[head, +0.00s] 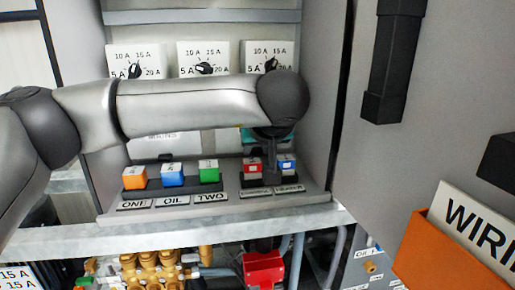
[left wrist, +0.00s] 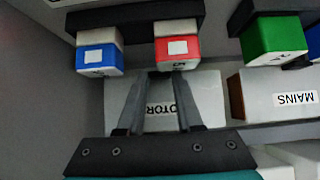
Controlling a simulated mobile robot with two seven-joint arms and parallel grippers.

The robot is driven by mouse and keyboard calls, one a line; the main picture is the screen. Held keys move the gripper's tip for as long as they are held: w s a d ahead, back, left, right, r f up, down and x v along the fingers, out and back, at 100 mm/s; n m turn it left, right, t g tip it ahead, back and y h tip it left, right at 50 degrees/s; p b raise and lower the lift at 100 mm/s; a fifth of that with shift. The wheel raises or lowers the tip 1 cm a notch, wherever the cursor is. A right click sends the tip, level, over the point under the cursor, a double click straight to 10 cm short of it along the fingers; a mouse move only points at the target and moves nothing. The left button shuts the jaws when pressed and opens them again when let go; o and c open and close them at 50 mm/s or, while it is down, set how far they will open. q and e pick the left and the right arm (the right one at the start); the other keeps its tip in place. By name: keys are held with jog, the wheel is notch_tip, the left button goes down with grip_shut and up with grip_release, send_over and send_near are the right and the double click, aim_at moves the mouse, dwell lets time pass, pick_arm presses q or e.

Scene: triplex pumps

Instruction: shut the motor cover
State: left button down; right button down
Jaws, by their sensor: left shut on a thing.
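The motor cover is a white panel (left wrist: 208,95) lettered MOTOR in the left wrist view, behind and between my left gripper's fingers. Part of its lettering is hidden by a finger. My left gripper (left wrist: 156,80) is closed on the cover, its fingertips close to the red and blue blocks; exactly where they grip is unclear. In the head view my left gripper (head: 270,150) points down below the wrist, and my forearm hides most of the cover there.
A white MAINS panel (left wrist: 285,97) stands beside the motor cover. A red block (head: 252,165) and a blue block (head: 287,162) are just below the gripper. Three dials (head: 204,68) are above the arm. An orange document pocket (head: 445,260) is at right; brass pump parts (head: 150,270) are below.

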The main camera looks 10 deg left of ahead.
pick_arm(q)
jog(key=shift+a+f, duration=0.1)
pick_arm(e)
jog(key=shift+s+a, duration=0.1)
pick_arm(q)
jog(key=c, duration=1)
grip_release()
jog(key=shift+o, duration=0.8)
jog(key=shift+w+f, duration=0.1)
jog(key=shift+w, duration=0.1)
jog(key=shift+o, duration=1.4)
pick_arm(e)
jog(key=shift+s+a, duration=0.2)
jog(key=shift+a, duration=0.05)
pick_arm(q)
jog(key=p+v, duration=0.1)
jog(key=v, duration=1.4)
jog(key=shift+r+p, duration=0.2)
jog(key=shift+p, duration=0.1)
pick_arm(e)
jog(key=shift+s+a+r, duration=0.65)
pick_arm(q)
jog(key=shift+s, duration=0.1)
